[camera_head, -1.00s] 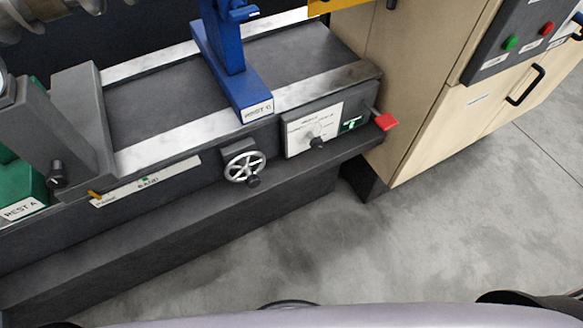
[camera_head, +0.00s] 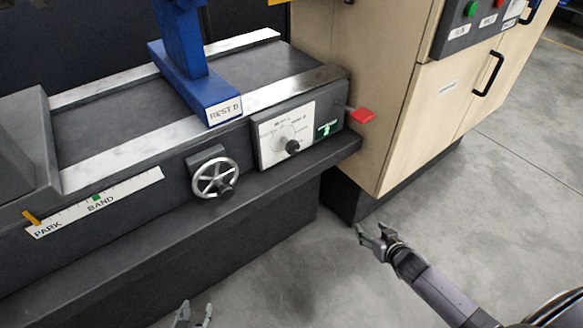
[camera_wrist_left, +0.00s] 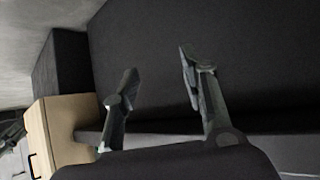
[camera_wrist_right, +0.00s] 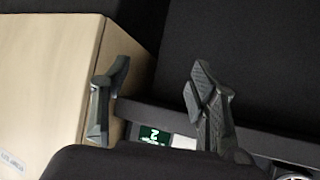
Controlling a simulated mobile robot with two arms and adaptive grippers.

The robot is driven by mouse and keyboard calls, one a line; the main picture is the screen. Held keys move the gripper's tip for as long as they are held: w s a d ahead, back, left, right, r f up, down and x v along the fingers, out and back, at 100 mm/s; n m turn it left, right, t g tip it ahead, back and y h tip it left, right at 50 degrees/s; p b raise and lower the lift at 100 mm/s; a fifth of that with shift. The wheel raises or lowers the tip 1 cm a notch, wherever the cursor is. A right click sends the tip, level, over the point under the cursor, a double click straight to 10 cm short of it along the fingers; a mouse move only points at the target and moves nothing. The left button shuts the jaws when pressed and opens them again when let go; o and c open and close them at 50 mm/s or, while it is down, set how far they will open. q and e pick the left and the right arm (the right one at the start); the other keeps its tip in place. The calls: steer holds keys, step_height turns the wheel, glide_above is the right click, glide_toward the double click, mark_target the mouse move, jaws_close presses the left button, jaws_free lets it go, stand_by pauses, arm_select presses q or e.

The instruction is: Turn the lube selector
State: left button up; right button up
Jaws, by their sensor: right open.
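The selector is a white dial plate (camera_head: 283,128) with a black knob (camera_head: 292,147), on a dark box at the right end of the machine bed. Its lettering is too small to read surely. A small green display (camera_head: 326,129) sits right of the plate; it also shows in the right wrist view (camera_wrist_right: 154,135). My right gripper (camera_head: 370,232) is open and empty, over the floor, below and right of the dial and apart from it. My left gripper (camera_head: 194,308) is open and empty at the bottom edge, below the bed; its fingers stand apart in the left wrist view (camera_wrist_left: 157,62).
A handwheel (camera_head: 214,178) is left of the dial, and a red-ended lever (camera_head: 362,115) is right of it. A blue rest (camera_head: 187,75) stands on the bed. A wooden cabinet (camera_head: 405,130) stands to the right. The floor (camera_head: 520,200) in front is clear.

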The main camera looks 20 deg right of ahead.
steer(key=w+a+r+t+y+b, duration=0.2)
steer(key=w+r+t+b, duration=0.1)
steer(key=w+r+b, duration=0.25)
arm_select(q)
steer(key=w+d+r+t+h+b, duration=0.1)
steer(key=w+r+t+b, duration=0.15)
steer(key=r, duration=0.55)
steer(key=w+d+r+t+h+b, duration=0.15)
steer(key=r+t+b, duration=0.25)
steer(key=r, duration=0.4)
arm_select(e)
steer(key=n+t+y+b, duration=0.2)
steer(key=t+y, duration=0.1)
steer(key=y, duration=0.2)
glide_toward(295, 151)
steer(key=b+x, duration=0.2)
steer(key=x, duration=0.7)
steer(key=shift+w+a+r, duration=0.1)
steer(key=shift+w, duration=0.1)
arm_select(q)
steer(key=s+r+t+h, duration=0.1)
steer(key=s+r+t, duration=0.2)
steer(key=r, duration=1.1)
steer(key=shift+r+t, duration=0.25)
steer(key=shift+t, duration=1.6)
arm_select(e)
steer(key=shift+x, duration=0.75)
